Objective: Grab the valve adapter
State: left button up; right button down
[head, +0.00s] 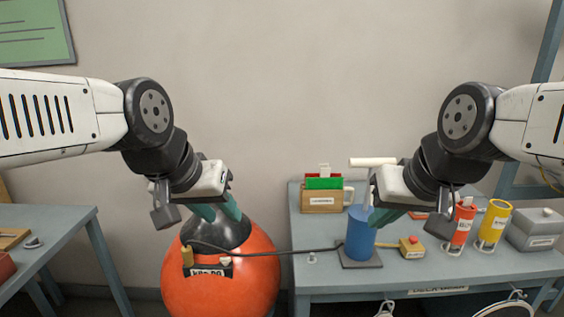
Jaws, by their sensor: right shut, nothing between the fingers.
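No thing in the head view is clearly marked as the valve adapter. A small brass-coloured cylinder (187,256) at the left front of the orange sphere (225,288) may be it, but I cannot tell. The sphere has a dark domed top (222,238) and a dark label. My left gripper (219,213) is over the dark top, its teal fingers pointing down and apart, with nothing seen between them. My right gripper (376,222) is shut and empty at the blue cylinder (358,243), its teal fingers overlapping it in view; contact cannot be told.
The right table (430,290) holds a wooden box with green and red cards (322,200), a yellow block with a red button (411,246), orange (463,226) and yellow (494,222) cylinders and a grey box (537,230). A left table (60,228) stands apart.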

aim_at(187, 253)
jog(key=j+u, duration=0.35)
jog(key=j, duration=0.35)
jog(key=j+u, duration=0.35)
jog(key=j, duration=0.4)
jog(key=k, duration=0.05)
